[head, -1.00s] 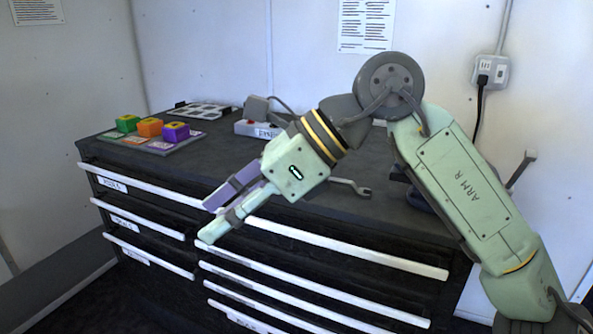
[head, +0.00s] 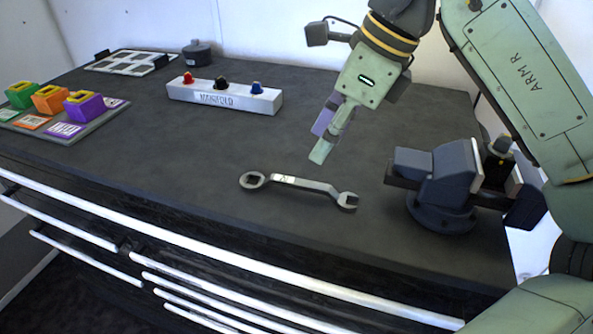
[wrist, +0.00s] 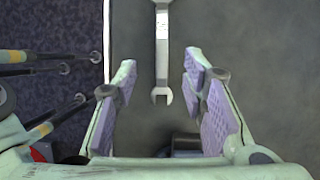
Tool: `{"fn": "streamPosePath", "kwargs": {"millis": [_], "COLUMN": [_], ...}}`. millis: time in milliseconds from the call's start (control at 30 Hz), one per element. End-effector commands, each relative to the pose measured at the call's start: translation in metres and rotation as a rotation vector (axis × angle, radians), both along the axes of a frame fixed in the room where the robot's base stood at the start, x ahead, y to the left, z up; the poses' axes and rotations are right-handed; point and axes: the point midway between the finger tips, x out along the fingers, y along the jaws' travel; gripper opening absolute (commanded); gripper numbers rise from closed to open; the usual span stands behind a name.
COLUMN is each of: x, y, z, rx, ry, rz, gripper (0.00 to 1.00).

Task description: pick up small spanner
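One spanner (head: 300,185) lies flat on the dark bench top in the head view, ring end to the left and open jaw to the right. In the wrist view the spanner (wrist: 162,45) runs top to bottom, its open jaw lying between my fingers in the picture. My gripper (head: 324,140) is above the bench, behind and above the spanner in the head view, pointing down. In the wrist view my gripper (wrist: 160,82) has its two purple-padded fingers wide apart, with nothing held. The ring end is outside the wrist view.
A blue-grey vise (head: 440,185) stands right of the spanner. A white manifold block (head: 225,98) with coloured knobs is behind. A tray (head: 90,128) with green, orange and purple blocks sits left. The bench's front edge is near the spanner; the bench middle is clear.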

Motion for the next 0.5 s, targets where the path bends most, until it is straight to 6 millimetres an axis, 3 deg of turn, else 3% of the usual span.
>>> {"fn": "streamPosePath", "kwargs": {"millis": [200, 500], "x": [0.004, 0.009], "y": [0.013, 0.024], "z": [-0.031, -0.054], "rx": [0.001, 0.002], "ry": [0.002, 0.003], "rz": [0.001, 0.004], "gripper": [0.38, 0.38]}}
